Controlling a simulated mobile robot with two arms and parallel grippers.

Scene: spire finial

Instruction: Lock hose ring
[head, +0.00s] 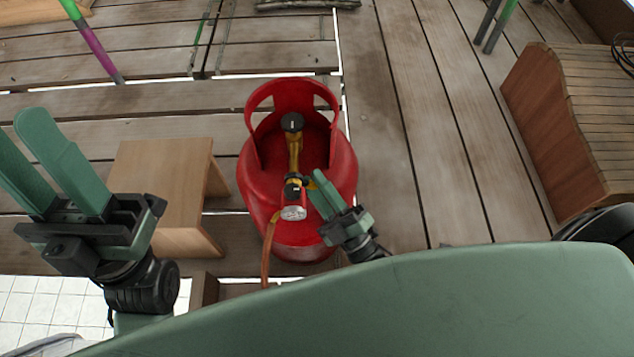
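A red gas cylinder (256,185) with a red collar stands at the middle of the head view. A brass-yellow valve (295,150) with a black knob (292,122) is on its top. A black-and-yellow connector (292,185) joins it at the near end, with a round gauge (293,213) below. An orange-brown hose (267,250) runs down from there. The hose ring is too small to single out. My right gripper (314,182) has its fingertips close together beside the connector's right side; whether they grip anything is unclear. My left gripper (14,130) is open and empty at the left.
A wooden stool (160,165) stands left of the cylinder. A slatted wooden bench (575,120) is at the right. A purple-green pole (95,45) is at the upper left. The plank deck (430,150) between cylinder and bench is clear.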

